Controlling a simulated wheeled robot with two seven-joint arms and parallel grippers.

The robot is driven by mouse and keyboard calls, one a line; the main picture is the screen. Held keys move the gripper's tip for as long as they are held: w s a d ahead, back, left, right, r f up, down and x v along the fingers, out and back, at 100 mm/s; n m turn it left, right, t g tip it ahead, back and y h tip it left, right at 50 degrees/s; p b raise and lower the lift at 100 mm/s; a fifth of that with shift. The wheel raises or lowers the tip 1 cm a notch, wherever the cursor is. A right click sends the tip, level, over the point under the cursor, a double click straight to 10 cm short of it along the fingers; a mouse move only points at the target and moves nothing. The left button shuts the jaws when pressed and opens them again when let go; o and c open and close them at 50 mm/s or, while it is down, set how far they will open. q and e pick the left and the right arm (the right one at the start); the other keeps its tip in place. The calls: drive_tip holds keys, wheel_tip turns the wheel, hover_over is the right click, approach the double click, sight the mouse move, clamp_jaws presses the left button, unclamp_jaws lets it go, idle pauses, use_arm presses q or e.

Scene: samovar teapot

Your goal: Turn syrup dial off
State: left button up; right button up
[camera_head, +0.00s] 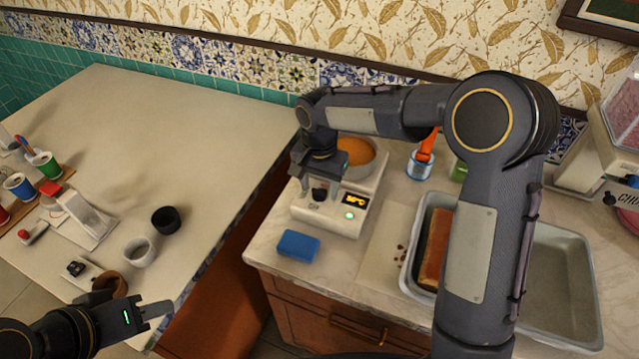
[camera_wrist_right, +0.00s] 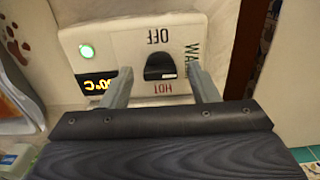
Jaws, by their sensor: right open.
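The syrup warmer (camera_head: 330,212) is a white box on the right counter with a pan of orange syrup (camera_head: 356,151) on top. Its black dial (camera_head: 319,194) is on the front panel. In the right wrist view the dial (camera_wrist_right: 160,66) sits among the labels OFF, WARM and HOT; a small pale mark is on its HOT-side edge. The green light (camera_wrist_right: 87,51) and the orange temperature display (camera_wrist_right: 101,84) are lit. My right gripper (camera_wrist_right: 160,74) is open, with one finger on each side of the dial; contact is unclear. My left gripper (camera_head: 152,316) is away at lower left.
A blue sponge (camera_head: 298,245) lies in front of the warmer. Cups, including a black one (camera_head: 166,220), stand on the left table. A gap separates the two surfaces.

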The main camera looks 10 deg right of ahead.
drive_tip(key=c, duration=1)
drive_tip(key=n, duration=0.4)
drive_tip(key=shift+r+n, duration=0.1)
drive_tip(key=shift+n, duration=0.3)
drive_tip(key=n+p, duration=0.1)
drive_tip(key=n, duration=0.3)
drive_tip(key=shift+n, duration=0.3)
drive_tip(key=n, duration=0.4)
drive_tip(key=shift+p, duration=0.3)
drive_tip(key=shift+n+p, duration=0.3)
drive_tip(key=shift+n, duration=1.9)
